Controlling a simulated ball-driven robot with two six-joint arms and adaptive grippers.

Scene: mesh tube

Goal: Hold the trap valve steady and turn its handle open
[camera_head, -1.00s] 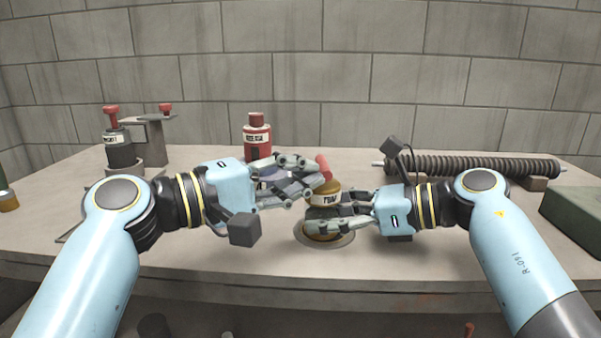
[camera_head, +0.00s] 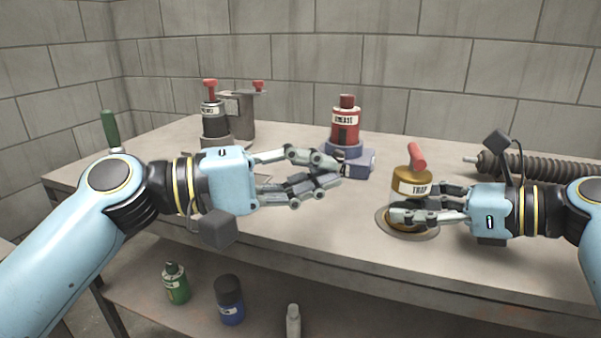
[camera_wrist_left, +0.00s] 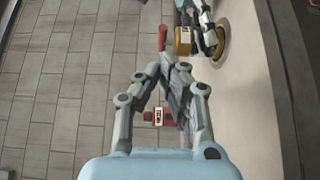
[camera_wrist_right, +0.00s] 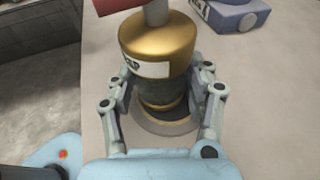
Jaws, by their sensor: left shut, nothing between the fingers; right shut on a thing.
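The trap valve (camera_head: 412,178) has a brass body with a TRAP label and stands upright on a round base plate on the table. Its red handle (camera_head: 416,156) sits on top, slanted. My right gripper (camera_head: 398,214) is shut on the lower part of the valve. The right wrist view shows its fingers on both sides of the valve's dark neck (camera_wrist_right: 160,92). My left gripper (camera_head: 332,172) is shut and empty, apart from the valve and to its left. In the left wrist view the handle (camera_wrist_left: 162,37) shows beyond the left fingertips.
A red labelled bottle (camera_head: 346,125) on a blue base stands behind the left gripper. A ribbed tube (camera_head: 530,168) lies at the back right. Several bottles sit on a lower shelf.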

